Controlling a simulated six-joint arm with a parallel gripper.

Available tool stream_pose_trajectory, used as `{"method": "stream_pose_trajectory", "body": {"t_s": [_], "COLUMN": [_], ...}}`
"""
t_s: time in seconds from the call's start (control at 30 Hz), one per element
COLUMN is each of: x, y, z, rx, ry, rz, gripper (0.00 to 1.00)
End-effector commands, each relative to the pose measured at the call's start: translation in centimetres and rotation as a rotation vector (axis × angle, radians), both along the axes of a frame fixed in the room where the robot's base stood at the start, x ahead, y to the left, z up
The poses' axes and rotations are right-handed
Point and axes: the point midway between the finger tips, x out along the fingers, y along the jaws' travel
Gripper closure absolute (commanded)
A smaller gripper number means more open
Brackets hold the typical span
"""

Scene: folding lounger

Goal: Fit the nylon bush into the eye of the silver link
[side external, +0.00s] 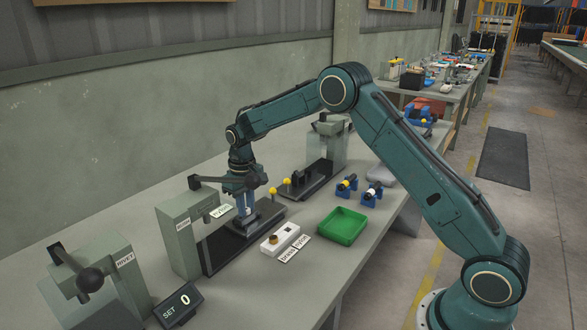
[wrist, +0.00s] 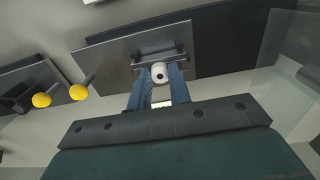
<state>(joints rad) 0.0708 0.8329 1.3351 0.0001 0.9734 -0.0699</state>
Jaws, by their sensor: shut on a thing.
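My gripper (side external: 245,208) points down over the dark base of the near press. Its blue fingers also show in the wrist view (wrist: 159,84), shut on the white nylon bush (wrist: 159,72). A small white part of the bush (side external: 248,211) shows between the fingers in the side view. Just beyond the bush in the wrist view is a grey metal fixture (wrist: 138,63) on a plate. I cannot clearly tell the silver link or its eye from this fixture, nor whether the bush touches it.
The press column (side external: 179,238) stands close left. Yellow-knobbed handles (side external: 287,182) stand behind right of my gripper.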

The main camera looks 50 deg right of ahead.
Motion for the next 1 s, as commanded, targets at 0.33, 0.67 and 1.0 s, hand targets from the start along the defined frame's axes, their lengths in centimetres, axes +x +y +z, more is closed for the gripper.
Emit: {"method": "stream_pose_trajectory", "body": {"t_s": [0.33, 0.67, 1.0], "x": [0.0, 0.0, 0.04], "y": [0.0, 0.0, 0.0], "z": [0.0, 0.02, 0.71], "rx": [0.0, 0.0, 0.0], "ry": [0.0, 0.0, -0.001], "rz": [0.0, 0.0, 0.0], "gripper": [1.0, 0.55, 0.55]}}
